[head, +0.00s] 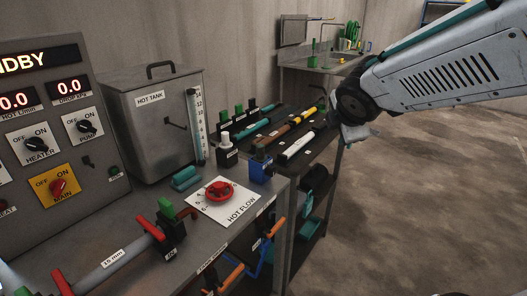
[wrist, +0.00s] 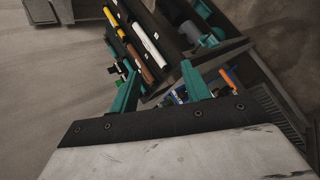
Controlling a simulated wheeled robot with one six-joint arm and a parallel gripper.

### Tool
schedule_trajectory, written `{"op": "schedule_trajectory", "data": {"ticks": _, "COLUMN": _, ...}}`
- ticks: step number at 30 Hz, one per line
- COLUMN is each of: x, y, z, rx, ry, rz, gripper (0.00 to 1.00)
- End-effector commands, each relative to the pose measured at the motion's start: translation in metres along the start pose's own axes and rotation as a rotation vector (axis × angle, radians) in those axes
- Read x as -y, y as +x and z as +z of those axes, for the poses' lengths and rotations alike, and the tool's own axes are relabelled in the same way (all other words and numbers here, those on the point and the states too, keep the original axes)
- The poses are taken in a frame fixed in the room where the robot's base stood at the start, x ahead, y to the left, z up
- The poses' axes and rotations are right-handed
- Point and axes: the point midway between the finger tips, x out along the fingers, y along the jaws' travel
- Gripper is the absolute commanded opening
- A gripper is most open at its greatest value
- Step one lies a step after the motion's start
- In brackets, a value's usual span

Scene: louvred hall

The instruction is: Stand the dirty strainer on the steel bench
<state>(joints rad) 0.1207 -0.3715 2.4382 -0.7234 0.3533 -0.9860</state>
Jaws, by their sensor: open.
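No part is clearly labelled as the dirty strainer, and I cannot tell which it is. The white one also shows in the wrist view (wrist: 147,44). A grey steel bench (head: 268,192) stands in front, with a hot tank on it. My gripper (head: 357,134) is at the rack's right end in the head view. In the wrist view its teal fingers (wrist: 160,72) are apart with nothing held between them.
The hot tank (head: 155,110), red hot flow knob (head: 219,192), white bottle (head: 228,152) and blue block (head: 261,169) crowd the bench. A 15 mm pipe (head: 112,257) runs along its front. A sink unit (head: 325,66) stands behind. Floor at right is clear.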

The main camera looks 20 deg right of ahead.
Motion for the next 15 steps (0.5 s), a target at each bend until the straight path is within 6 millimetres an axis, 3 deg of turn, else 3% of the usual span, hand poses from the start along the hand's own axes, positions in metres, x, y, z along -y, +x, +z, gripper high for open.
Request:
{"op": "schedule_trajectory", "data": {"ticks": 1, "x": -0.019, "y": 0.024, "z": -0.007, "rx": -0.035, "ry": -0.242, "rz": 0.074, "gripper": 0.47}}
{"op": "schedule_trajectory", "data": {"ticks": 3, "x": -0.042, "y": 0.050, "z": -0.026, "rx": -0.096, "ry": -0.598, "rz": 0.197, "gripper": 0.47}}
{"op": "schedule_trajectory", "data": {"ticks": 6, "x": -0.054, "y": 0.077, "z": -0.060, "rx": -0.198, "ry": -1.050, "rz": 0.372, "gripper": 0.47}}
{"op": "schedule_trajectory", "data": {"ticks": 10, "x": -0.045, "y": 0.097, "z": -0.100, "rx": -0.322, "ry": -1.487, "rz": 0.594, "gripper": 0.47}}
{"op": "schedule_trajectory", "data": {"ticks": 15, "x": -0.027, "y": 0.104, "z": -0.127, "rx": -0.426, "ry": -1.768, "rz": 0.798, "gripper": 0.47}}
